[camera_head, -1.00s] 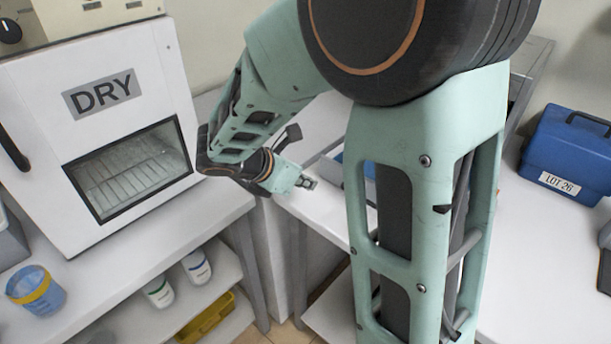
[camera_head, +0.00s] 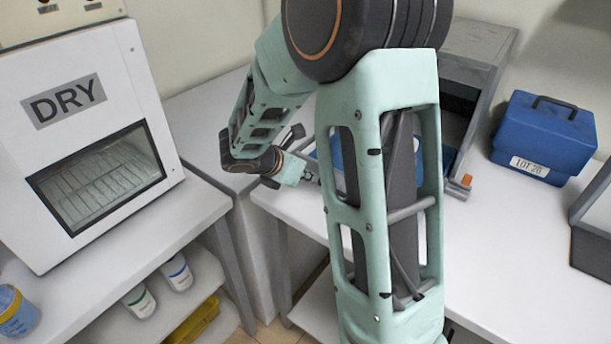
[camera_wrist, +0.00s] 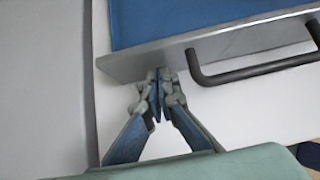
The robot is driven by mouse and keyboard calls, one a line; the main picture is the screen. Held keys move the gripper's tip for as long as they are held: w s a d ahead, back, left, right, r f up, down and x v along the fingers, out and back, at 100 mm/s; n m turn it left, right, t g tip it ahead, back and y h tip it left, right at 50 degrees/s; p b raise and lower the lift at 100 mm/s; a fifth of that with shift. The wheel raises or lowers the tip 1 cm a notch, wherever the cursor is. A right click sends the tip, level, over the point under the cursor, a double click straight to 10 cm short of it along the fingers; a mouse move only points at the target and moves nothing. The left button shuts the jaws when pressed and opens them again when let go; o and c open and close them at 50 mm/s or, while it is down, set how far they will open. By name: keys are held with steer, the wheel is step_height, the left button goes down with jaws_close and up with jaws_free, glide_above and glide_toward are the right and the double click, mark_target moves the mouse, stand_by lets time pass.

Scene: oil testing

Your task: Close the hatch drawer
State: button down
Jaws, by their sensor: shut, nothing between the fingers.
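The hatch drawer stands open, and its grey metal front panel (camera_wrist: 230,46) with a dark bar handle (camera_wrist: 255,74) crosses the wrist view. A blue surface (camera_wrist: 190,18) shows behind the panel. In the head view my arm hides most of the drawer. My gripper (camera_wrist: 158,74) is shut and empty, with its fingertips at the lower edge of the front panel, left of the handle. I cannot tell whether they touch it. In the head view the gripper (camera_head: 312,178) is low over the white table, beside the drawer's front.
The grey hatch cabinet (camera_head: 480,45) stands at the back of the white table (camera_head: 500,250). A blue LOT 26 case (camera_head: 545,138) is to its right. The white DRY oven (camera_head: 85,140) stands on the left bench. My arm blocks the middle of the head view.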

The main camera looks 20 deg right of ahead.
steer(key=w+d+p, duration=0.1)
steer(key=w+d, duration=0.2)
steer(key=d, duration=0.3)
steer(key=w+d+p, duration=0.1)
steer(key=w+d, duration=0.3)
steer(key=d, duration=0.2)
steer(key=w+d+p, duration=0.2)
steer(key=w+d, duration=0.2)
steer(key=d, duration=0.2)
steer(key=shift+d+r, duration=0.1)
steer(key=shift+d, duration=0.45)
steer(key=shift+w+r, duration=0.1)
steer(key=shift+r, duration=0.1)
